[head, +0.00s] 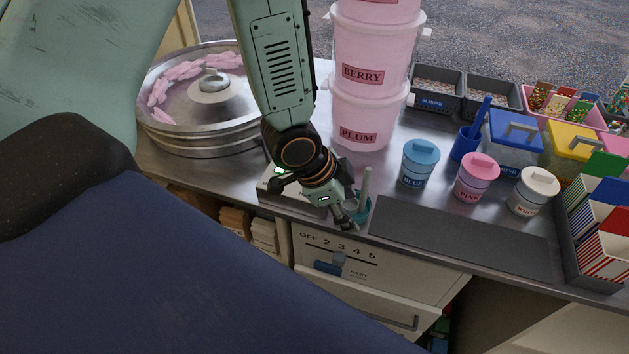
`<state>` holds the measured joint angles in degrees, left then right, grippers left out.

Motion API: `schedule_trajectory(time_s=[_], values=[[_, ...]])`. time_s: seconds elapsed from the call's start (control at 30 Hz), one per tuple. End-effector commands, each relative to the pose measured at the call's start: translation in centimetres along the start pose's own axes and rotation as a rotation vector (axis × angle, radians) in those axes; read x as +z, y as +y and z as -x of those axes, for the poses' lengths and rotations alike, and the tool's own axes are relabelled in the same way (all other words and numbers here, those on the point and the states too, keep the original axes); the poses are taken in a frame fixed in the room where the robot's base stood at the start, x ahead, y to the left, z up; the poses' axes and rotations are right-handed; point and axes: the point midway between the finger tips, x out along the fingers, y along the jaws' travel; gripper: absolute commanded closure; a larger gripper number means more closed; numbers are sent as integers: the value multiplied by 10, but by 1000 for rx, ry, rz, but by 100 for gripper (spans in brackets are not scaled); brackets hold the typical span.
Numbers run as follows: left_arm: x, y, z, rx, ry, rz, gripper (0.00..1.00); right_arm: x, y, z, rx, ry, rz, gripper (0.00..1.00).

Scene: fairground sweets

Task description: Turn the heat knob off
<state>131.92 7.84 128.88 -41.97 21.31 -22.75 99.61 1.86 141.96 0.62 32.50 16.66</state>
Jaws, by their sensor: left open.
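A white front panel (395,266) below the counter edge carries a scale reading OFF, 2, 3, 4, 5. A small dark grey knob-like piece (339,257) sits under the scale, roughly below the 3 and 4. A blue piece (327,268) is just below left of it, beside a label that seems to read FAST. I cannot tell for sure which one is the heat knob. My left gripper (350,218) is open, pointing down at the counter edge above the panel, apart from these pieces. My right gripper is out of view.
A teal cup (362,211) with a stick stands close beside my left gripper. A round metal pan (205,122) with pink floss is at left, pink tubs (361,110) behind. A dark mat (460,238) lies bare at the front. A drawer handle (390,318) sticks out below.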

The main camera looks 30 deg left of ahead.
Motion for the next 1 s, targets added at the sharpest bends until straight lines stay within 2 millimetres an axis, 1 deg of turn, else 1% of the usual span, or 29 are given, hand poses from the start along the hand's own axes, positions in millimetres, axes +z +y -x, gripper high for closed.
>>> schedule_trajectory(time_s=[0.03,0.1,0.17,0.2,0.27,0.3,0.37,0.4,0.5,0.53,0.63,0.77,0.87,1.0], values=[[-2,-8,-2,1,-4,-142,43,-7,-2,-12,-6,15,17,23],[-2,-18,2,9,-27,-359,43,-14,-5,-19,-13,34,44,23],[1,-27,6,15,-59,-547,43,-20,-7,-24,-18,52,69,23],[4,-33,9,20,-85,-672,43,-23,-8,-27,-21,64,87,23],[10,-44,13,27,-132,-863,43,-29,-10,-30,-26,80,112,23],[14,-52,16,34,-169,-992,43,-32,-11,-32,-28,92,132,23],[22,-63,22,49,-230,-1182,43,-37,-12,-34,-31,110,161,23],[27,-72,25,61,-273,-1307,43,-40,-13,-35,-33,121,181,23],[39,-92,34,106,-383,-1589,43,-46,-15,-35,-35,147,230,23],[42,-96,37,121,-410,-1656,43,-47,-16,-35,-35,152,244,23],[48,-106,42,162,-473,-1808,43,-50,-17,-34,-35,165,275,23],[52,-109,42,188,-498,-1878,43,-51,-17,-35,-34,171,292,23],[56,-111,33,191,-498,-1885,43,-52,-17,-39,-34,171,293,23],[65,-115,12,192,-496,-1882,43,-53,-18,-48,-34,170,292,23]])
